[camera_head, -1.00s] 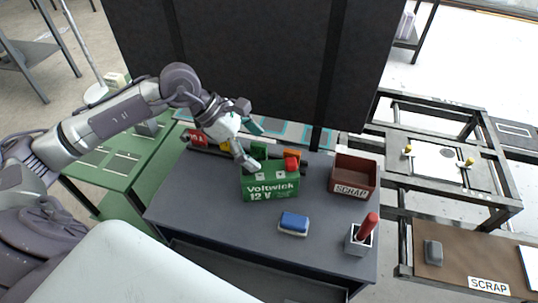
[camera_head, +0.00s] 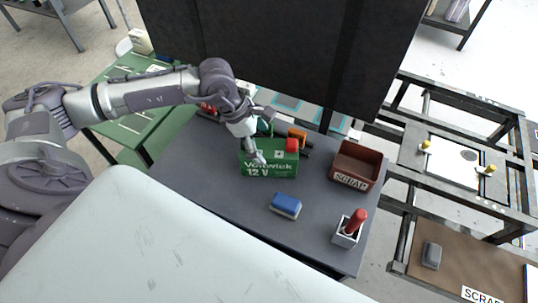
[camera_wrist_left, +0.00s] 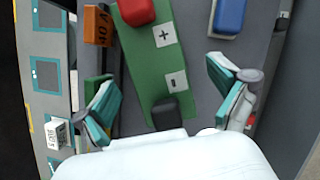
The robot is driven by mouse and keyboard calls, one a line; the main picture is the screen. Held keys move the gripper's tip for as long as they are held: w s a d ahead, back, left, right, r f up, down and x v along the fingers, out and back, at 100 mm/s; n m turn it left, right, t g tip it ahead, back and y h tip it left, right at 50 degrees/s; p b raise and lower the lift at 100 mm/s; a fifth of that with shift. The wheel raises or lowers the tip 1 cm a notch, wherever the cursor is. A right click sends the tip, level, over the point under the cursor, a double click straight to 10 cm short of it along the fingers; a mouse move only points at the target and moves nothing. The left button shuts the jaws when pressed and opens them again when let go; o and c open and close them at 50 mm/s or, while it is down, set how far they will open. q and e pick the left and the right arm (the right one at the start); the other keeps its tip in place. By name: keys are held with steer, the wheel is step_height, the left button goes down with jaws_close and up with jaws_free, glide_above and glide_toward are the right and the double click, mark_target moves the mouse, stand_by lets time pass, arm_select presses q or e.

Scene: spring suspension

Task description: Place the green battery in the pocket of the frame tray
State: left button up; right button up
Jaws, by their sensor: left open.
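The green battery (camera_head: 268,168), labelled Voltwick 12 V, stands upright on the dark grey bench. A red cap and a black cap mark its terminals. In the left wrist view its green top (camera_wrist_left: 160,70) shows with plus and minus labels. My left gripper (camera_head: 260,134) is over the battery, pointing down. In the left wrist view the teal-padded fingers (camera_wrist_left: 167,100) are spread open, one on each side of the battery top, holding nothing. A black frame (camera_head: 410,115) stands at the right, with a plate and yellow knobs; I cannot make out a pocket. My right gripper is out of view.
A blue block (camera_head: 286,205), a red-handled tool in a grey holder (camera_head: 345,234) and a brown SCRAP bin (camera_head: 357,165) share the bench. Small coloured blocks, one orange (camera_head: 297,134), sit behind the battery. A dark panel (camera_head: 280,50) rises behind. The bench's left front is clear.

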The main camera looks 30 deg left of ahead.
mark_target(268, 146)
arm_select(q)
steer(key=p+x, duration=0.1)
steer(key=x, duration=0.4)
steer(key=shift+w, duration=0.15)
steer(key=c, duration=1.8)
steer(key=shift+w+r, duration=0.25)
jaws_close()
